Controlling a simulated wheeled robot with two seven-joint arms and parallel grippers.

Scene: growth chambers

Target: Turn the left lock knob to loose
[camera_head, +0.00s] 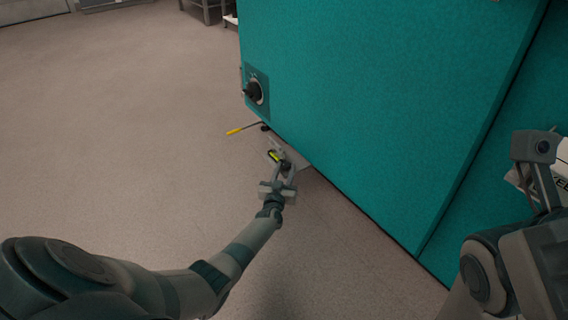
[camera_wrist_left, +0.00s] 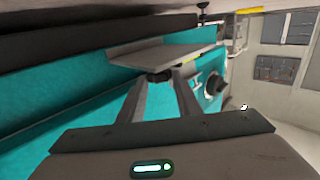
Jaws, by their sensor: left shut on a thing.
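The left lock knob (camera_wrist_left: 158,75) is a small dark knob against a flat grey bracket plate (camera_wrist_left: 165,52) in the left wrist view. My left gripper (camera_wrist_left: 168,83) is shut on the knob, with a fingertip on each side of it. In the head view the bracket plate (camera_head: 302,161) sits at the foot of the teal chamber (camera_head: 370,90), and my left gripper (camera_head: 284,166) reaches it. The fingers partly hide the knob there. A small yellow-green mark (camera_head: 274,155) shows beside the fingertips. The knob's turn angle cannot be read.
A black dial (camera_head: 256,91) is on the chamber's side, above the bracket; it also shows in the wrist view (camera_wrist_left: 214,84). A yellow-ended lever (camera_head: 236,131) sticks out left near the floor. The floor at left is clear. My right arm is at the right edge; its fingers are unclear.

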